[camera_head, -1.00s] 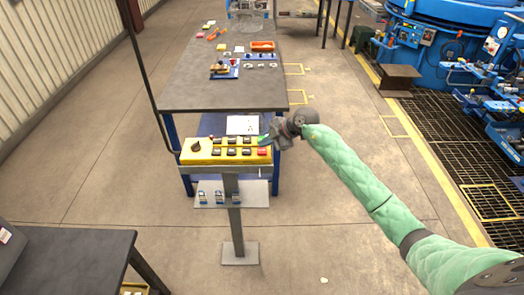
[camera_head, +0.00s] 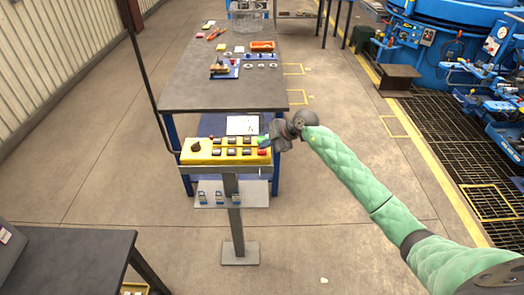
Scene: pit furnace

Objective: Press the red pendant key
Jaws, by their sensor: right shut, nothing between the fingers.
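The yellow pendant box (camera_head: 222,158) lies on top of a grey stand, with a black knob (camera_head: 196,146) at its left and two rows of mostly dark keys. The red key (camera_head: 263,152) is at the right end of the front row. My right gripper (camera_head: 264,142) is shut and empty at the right end of the box, just above and behind the red key. I cannot tell whether its tips touch the box. My left gripper is not in view.
A long workbench (camera_head: 200,95) with parts stands behind. A dark table (camera_head: 70,262) is at front left.

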